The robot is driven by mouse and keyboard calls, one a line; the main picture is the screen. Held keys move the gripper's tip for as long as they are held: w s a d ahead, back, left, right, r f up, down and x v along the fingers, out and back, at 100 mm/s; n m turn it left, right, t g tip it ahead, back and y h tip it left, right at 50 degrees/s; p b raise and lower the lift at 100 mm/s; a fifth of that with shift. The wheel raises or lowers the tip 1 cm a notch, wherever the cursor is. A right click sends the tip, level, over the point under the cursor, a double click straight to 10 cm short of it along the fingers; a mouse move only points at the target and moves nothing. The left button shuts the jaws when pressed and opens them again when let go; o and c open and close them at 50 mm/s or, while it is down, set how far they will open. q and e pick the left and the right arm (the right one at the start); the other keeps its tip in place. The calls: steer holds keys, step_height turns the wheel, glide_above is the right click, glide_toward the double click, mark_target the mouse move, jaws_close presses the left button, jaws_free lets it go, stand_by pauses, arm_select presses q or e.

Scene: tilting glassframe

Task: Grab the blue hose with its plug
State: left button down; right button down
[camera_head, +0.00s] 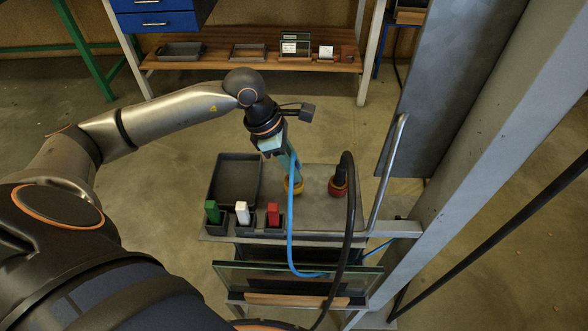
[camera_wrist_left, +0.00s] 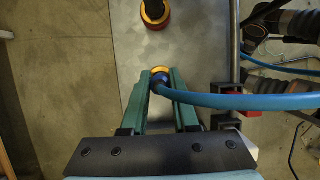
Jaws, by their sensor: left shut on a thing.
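The blue hose (camera_head: 290,225) runs down from my left gripper (camera_head: 291,178) and loops below the cart's front edge. My left gripper is shut on the hose's plug, just above a yellow ring-shaped socket (camera_head: 294,187) on the cart top. The hose (camera_wrist_left: 220,101) bends off to the right there. I cannot tell whether the plug is still seated. My right gripper is not in view.
A black hose (camera_head: 349,215) stands in a red socket (camera_head: 337,188) right of the plug. A dark tray (camera_head: 235,178) and green, white and red blocks (camera_head: 242,212) sit to the left. A bent metal handle (camera_head: 386,172) and a grey post (camera_head: 480,150) rise at the right.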

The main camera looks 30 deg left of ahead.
arm_select(q)
steer(key=shift+r, duration=0.2)
stand_by(0.4)
